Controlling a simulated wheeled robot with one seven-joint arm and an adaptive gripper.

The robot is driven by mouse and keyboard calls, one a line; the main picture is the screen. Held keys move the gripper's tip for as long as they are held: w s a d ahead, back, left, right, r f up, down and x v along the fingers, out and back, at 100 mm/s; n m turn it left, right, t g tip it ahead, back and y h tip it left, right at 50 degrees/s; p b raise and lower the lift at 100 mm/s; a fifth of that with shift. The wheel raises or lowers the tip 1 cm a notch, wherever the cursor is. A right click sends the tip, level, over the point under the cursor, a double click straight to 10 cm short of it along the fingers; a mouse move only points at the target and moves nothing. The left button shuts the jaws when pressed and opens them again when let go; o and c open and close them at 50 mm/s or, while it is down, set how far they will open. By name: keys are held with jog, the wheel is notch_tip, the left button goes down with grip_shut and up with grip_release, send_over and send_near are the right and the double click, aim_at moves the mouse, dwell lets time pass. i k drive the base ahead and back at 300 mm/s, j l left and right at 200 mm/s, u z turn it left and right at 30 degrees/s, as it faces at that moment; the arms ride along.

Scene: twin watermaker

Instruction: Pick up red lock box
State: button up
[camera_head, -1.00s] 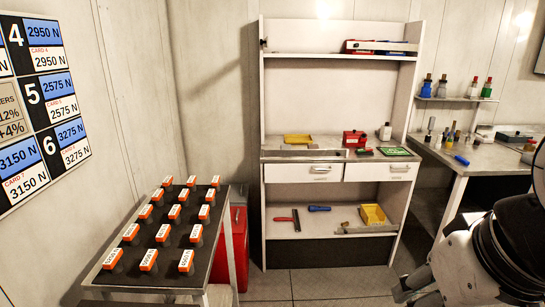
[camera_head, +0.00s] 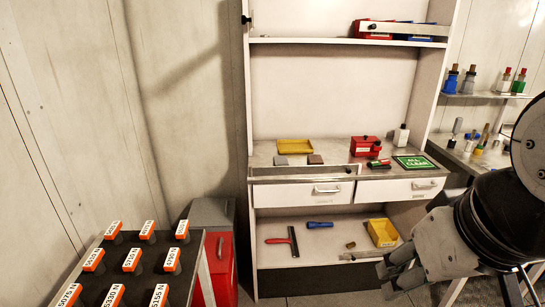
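A small red box (camera_head: 366,146) with a dark top piece stands on the grey counter (camera_head: 225,170) of the white shelf unit, right of centre. I take it to be the red lock box, but it is too small to read any marking. My gripper (camera_head: 390,275) is at the lower right, in front of the lower shelf and below the red box in the picture. It is clear of the box. Its fingers point left, and their opening is not clear from this angle. I see nothing held in it.
A green sign (camera_head: 414,162), a white bottle (camera_head: 401,136) and a yellow tray (camera_head: 295,146) share the counter. Red and blue items lie on the top shelf. A larger red container (camera_head: 220,268) stands on the floor beside a table of orange-topped blocks (camera_head: 131,260).

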aim_at(359, 149)
jog(key=i+l+z, duration=0.2)
jog(key=i, duration=0.6)
jog(key=i+j+z, duration=0.2)
jog(key=i, duration=0.55)
jog(key=i+z, duration=0.2)
jog(key=i, duration=0.6)
